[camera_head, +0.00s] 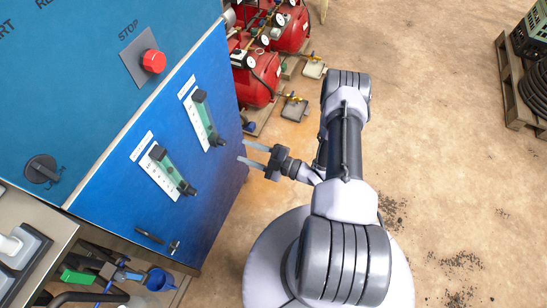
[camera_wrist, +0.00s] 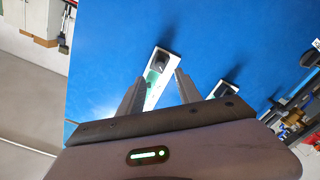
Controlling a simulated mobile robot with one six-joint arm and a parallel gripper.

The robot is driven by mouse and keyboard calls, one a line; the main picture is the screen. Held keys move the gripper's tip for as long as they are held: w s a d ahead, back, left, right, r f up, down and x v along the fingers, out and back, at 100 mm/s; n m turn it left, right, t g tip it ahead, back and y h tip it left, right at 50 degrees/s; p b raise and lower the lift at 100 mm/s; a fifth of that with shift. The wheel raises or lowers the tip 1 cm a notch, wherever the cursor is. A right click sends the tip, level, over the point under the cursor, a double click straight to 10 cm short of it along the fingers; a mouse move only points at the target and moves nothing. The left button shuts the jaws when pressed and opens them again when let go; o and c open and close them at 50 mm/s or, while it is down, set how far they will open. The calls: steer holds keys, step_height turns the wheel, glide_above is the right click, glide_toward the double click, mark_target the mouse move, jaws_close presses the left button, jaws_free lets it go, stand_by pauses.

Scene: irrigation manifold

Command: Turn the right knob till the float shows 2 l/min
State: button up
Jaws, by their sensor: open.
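The blue panel (camera_head: 225,95) carries two flow meters, each with a green tube, a white scale and a black knob at its lower end. The right meter (camera_head: 206,118) has the right knob (camera_head: 218,141). The left meter (camera_head: 168,168) has the left knob (camera_head: 188,190). My gripper (camera_head: 241,151) is open and empty, a short way off the panel beside the right knob. In the wrist view the right knob (camera_wrist: 164,60) shows just beyond and between the fingertips (camera_wrist: 160,78), apart from them. The left knob (camera_wrist: 222,89) is to the right. The floats are too small to read.
A red stop button (camera_head: 153,61) and a black rotary switch (camera_head: 41,168) are on the cabinet. Handles (camera_head: 150,236) sit low on the panel. Red compressors (camera_head: 255,75) stand behind. Tools and a blue funnel (camera_head: 160,279) lie below left. The floor at right is mostly clear.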

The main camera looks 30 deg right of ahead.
steer(key=p+v, duration=0.1)
steer(key=v, duration=0.9)
steer(key=shift+s, duration=0.15)
